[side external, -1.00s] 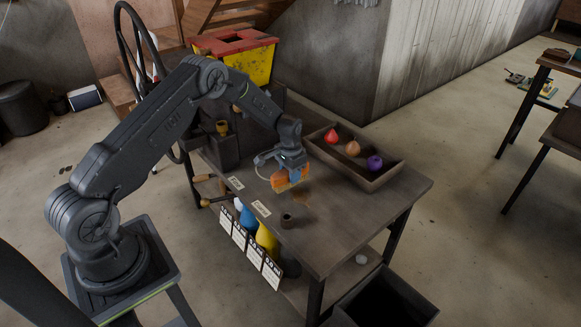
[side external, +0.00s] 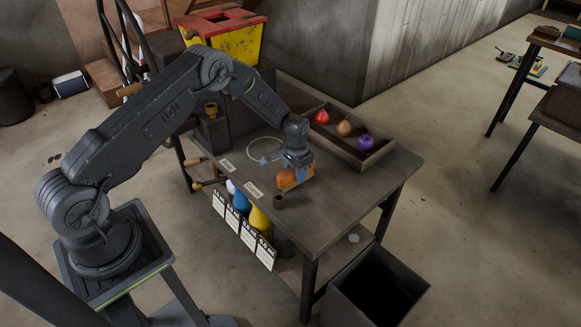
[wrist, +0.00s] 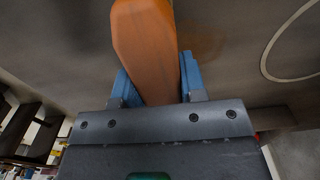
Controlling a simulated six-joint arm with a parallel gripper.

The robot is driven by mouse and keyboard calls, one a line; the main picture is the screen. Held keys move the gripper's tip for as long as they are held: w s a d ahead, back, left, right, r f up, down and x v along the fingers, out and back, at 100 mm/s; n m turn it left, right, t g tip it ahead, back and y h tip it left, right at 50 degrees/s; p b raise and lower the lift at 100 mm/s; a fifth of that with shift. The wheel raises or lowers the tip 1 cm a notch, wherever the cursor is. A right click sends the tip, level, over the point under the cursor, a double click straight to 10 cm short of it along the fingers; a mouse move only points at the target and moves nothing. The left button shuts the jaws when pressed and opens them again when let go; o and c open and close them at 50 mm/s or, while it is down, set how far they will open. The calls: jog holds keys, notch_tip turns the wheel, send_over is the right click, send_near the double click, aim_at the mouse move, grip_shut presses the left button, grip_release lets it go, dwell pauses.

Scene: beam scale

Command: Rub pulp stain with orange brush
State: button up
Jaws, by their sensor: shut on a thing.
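My gripper (side external: 297,164) is shut on the orange brush (side external: 290,182), low over the table. In the wrist view the orange brush (wrist: 146,45) sits between the blue fingers of my gripper (wrist: 156,76). A faint brownish stain (wrist: 205,42) shows on the table beside the brush. In the side view the stain is mostly hidden by the brush and gripper. I cannot tell whether the bristles touch the table.
A tray (side external: 372,160) with red, tan and purple items is behind to the right. A pale ring (wrist: 268,62) lies on the table. The table's right front is clear.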

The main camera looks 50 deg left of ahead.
jog(key=shift+d, duration=1.95)
jog(key=shift+w, duration=0.35)
jog(key=shift+a, duration=5.3)
jog(key=shift+w+a, duration=0.1)
jog(key=shift+w, duration=0.2)
jog(key=shift+w+d, duration=0.2)
jog(key=shift+w, duration=0.05)
jog(key=shift+d, duration=5.25)
notch_tip(320, 180, up, 8)
jog(key=shift+s+a+r, duration=0.1)
jog(key=shift+s, duration=0.05)
